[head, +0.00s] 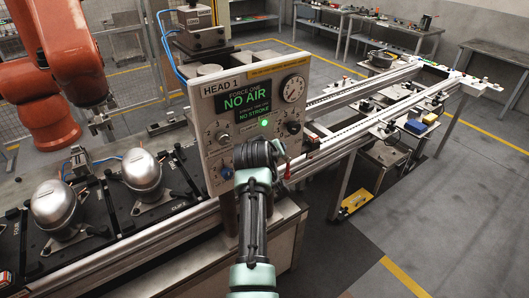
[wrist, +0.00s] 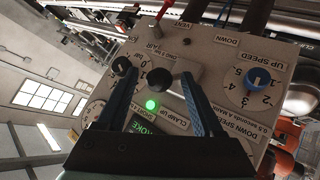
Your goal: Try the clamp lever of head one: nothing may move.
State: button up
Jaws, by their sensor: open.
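The grey control panel (head: 250,85) marked HEAD 1 faces me, its display (head: 247,102) reading NO AIR and NO STROKE. My gripper (head: 262,152) is in front of its lower middle and hides part of it. In the wrist view, which is upside down, the gripper (wrist: 156,78) is open. A black ball-ended lever (wrist: 160,83) shows between its fingers; I cannot tell whether they touch it. A green lamp (wrist: 152,105) is lit beside a CLAMP UP label. The lamp also shows in the head view (head: 264,123).
A blue knob (wrist: 258,79) and a black knob (wrist: 123,66) flank the lever. A small red part (head: 287,172) hangs right of my gripper. Two silver compressor shells (head: 58,208) sit on black pallets at left, near an orange robot arm (head: 68,45). Rails run to the right.

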jog(key=b+v, duration=0.2)
jog(key=v, duration=0.9)
jog(key=shift+s+a+r, duration=0.1)
jog(key=shift+r, duration=0.05)
